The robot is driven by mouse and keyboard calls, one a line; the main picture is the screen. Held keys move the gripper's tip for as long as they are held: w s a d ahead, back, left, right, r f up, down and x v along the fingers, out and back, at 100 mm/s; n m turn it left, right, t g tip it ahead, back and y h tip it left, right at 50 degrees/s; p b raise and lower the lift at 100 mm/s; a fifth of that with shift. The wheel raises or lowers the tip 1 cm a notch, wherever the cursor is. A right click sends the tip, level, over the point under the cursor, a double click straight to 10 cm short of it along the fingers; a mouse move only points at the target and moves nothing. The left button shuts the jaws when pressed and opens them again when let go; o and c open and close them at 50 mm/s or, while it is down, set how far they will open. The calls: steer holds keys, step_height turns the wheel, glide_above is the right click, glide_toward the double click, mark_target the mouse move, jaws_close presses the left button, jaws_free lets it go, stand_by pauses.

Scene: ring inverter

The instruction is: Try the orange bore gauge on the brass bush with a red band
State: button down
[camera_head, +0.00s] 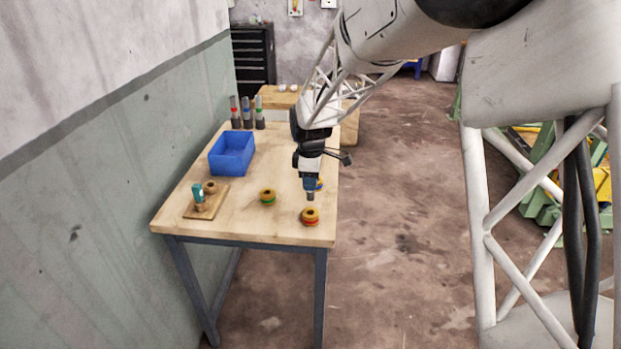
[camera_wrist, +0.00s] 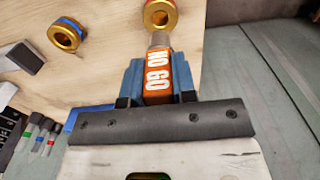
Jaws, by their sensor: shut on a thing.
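My gripper (camera_wrist: 157,82) is shut on the orange bore gauge (camera_wrist: 157,76), which has "NO GO" in white on its side. The gauge's grey tip points down in the head view (camera_head: 310,196). The brass bush with a red band (camera_head: 310,217) sits on the table near its front right corner. It also shows at the top of the wrist view (camera_wrist: 160,13), partly cut off. The gauge tip is just above and behind this bush, seemingly apart from it. In the head view my gripper hides most of the gauge's orange body.
A green-banded bush (camera_head: 267,197) sits to the left. A blue-banded bush (camera_wrist: 66,36) is partly hidden behind my gripper in the head view. A wooden board (camera_head: 190,212) holds a teal-topped piece. A blue bin (camera_head: 231,165) and three banded tubes (camera_head: 247,113) stand farther back.

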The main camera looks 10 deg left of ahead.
mark_target(311, 194)
steer(key=shift+f, duration=2.15)
steer(key=shift+f, duration=0.55)
stand_by(0.8)
steer(key=shift+r, duration=0.35)
steer(key=shift+r, duration=1.1)
steer(key=shift+r, duration=0.35)
steer(key=shift+r, duration=0.7)
steer(key=shift+r, duration=0.2)
